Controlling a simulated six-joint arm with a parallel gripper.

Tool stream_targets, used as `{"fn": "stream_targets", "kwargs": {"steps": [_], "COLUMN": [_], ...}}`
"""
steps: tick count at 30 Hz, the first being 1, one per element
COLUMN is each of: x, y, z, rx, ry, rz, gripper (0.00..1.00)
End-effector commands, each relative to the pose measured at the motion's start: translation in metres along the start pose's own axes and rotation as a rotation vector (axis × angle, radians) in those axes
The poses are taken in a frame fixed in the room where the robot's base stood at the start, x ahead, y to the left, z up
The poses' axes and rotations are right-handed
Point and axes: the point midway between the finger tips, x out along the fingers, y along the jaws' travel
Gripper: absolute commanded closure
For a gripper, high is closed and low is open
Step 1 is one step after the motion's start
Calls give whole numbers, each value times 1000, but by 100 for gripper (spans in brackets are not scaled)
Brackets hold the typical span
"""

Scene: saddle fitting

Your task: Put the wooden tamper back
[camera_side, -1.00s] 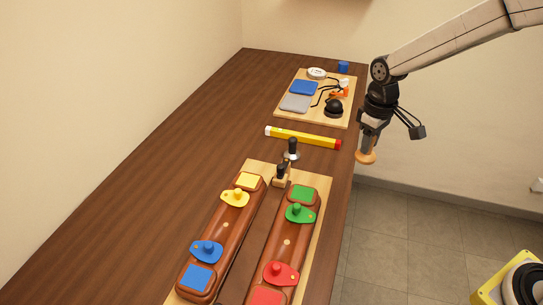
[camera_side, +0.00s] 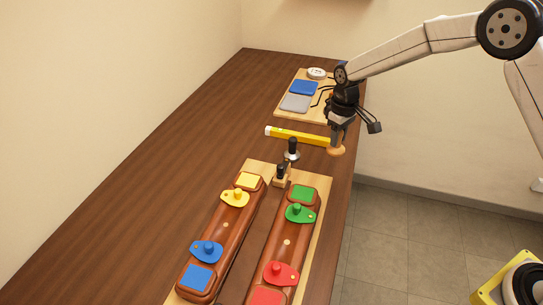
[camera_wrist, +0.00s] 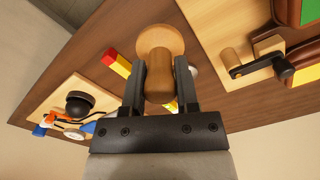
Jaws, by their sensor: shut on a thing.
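The wooden tamper (camera_wrist: 159,39) is held in my gripper (camera_wrist: 159,80). In the wrist view its turned handle lies between the two fingers and its round pale base points away from the wrist. In the side view the tamper's disc (camera_side: 336,150) hangs below my gripper (camera_side: 338,132), near the table's right edge, beside the right end of the yellow pencil-like bar (camera_side: 297,136). I cannot tell its exact height above the table. The fingers are shut on the handle.
A black-handled tool on a metal base (camera_side: 292,149) stands left of the tamper. The saddle board (camera_side: 262,166) with coloured pieces lies nearer. A board with a blue pad (camera_side: 304,87), a grey pad (camera_side: 296,103) and a white disc (camera_side: 317,73) lies behind. The left table is clear.

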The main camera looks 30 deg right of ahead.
Motion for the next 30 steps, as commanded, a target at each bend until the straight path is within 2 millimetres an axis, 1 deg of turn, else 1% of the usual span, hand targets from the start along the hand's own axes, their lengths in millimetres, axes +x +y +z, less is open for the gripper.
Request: {"fn": "stream_targets", "kwargs": {"steps": [1,6,12,23,26,30], "x": [6,22,35,40,44,61], "y": [1,5,8,9,10,10], "z": [-4,-18,-29,-33,-36,-36], "rx": [0,0,0,0,0,0], "ry": [0,1,2,2,2,0], "rz": [0,0,1,1,0,0], "gripper": [100,100,100,100,100,100]}}
